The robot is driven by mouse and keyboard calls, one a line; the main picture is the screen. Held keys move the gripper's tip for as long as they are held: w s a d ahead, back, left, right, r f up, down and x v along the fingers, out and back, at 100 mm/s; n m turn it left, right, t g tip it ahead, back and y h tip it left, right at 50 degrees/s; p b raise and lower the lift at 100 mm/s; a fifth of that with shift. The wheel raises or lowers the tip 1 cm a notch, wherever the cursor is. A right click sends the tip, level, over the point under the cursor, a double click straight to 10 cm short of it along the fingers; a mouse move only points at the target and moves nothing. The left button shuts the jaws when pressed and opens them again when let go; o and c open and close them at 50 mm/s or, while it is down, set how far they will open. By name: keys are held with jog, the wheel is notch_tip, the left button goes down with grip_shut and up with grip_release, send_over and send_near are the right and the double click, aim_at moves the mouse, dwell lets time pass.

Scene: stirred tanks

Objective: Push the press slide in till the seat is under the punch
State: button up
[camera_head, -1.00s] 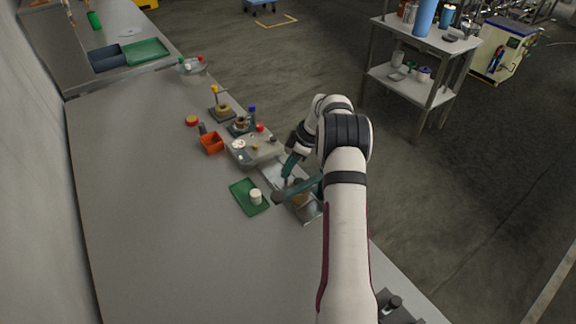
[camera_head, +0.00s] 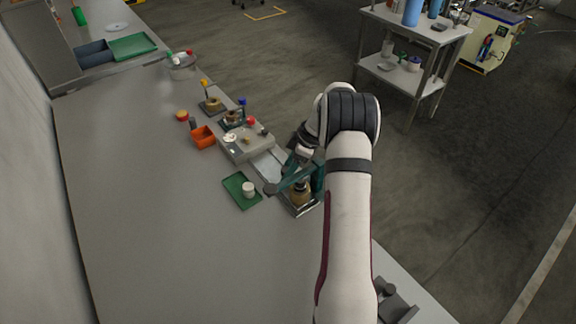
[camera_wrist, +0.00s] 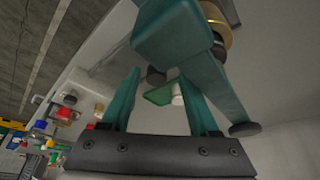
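The teal press (camera_head: 317,180) stands at the near end of a metal bench plate. Its lever (camera_head: 290,183) reaches left to a dark knob (camera_head: 270,189). A brass-coloured part (camera_head: 300,193) shows under the press frame on a metal base (camera_head: 301,209). I cannot tell the slide, seat and punch apart here. My gripper (camera_head: 289,165) is just behind the lever, partly hidden by my arm. In the wrist view, my gripper's teal fingers (camera_wrist: 160,80) are apart with nothing between them. The press (camera_wrist: 180,35) and its brass part (camera_wrist: 216,25) are close above; contact is unclear.
A green tray (camera_head: 236,188) with a white cup (camera_head: 248,189) lies left of the press. A grey box (camera_head: 247,146), an orange bin (camera_head: 203,137) and small stands (camera_head: 212,105) are farther along. The bench (camera_head: 150,220) is clear on the left.

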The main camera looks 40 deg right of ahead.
jog(key=v, duration=1.5)
jog(key=shift+s+r, duration=0.2)
jog(key=shift+r, duration=0.15)
jog(key=shift+d, duration=0.1)
jog(key=s+a+r+m+g, duration=0.15)
jog(key=a+r+m, duration=0.3)
jog(key=a, duration=0.95)
jog(key=s+a+r+m, duration=0.2)
jog(key=s+a+m, duration=0.2)
jog(key=s+a, duration=0.8)
jog(key=s+a+f+m+g, duration=0.1)
jog(key=s+a+f+m, duration=0.1)
jog(key=s, duration=0.4)
jog(key=s+a+f+m+h, duration=0.1)
jog(key=s+a+f+m, duration=0.2)
jog(key=s, duration=0.4)
jog(key=shift+a+m+g, duration=0.35)
jog(key=shift+a+m, duration=0.2)
jog(key=shift+a, duration=0.5)
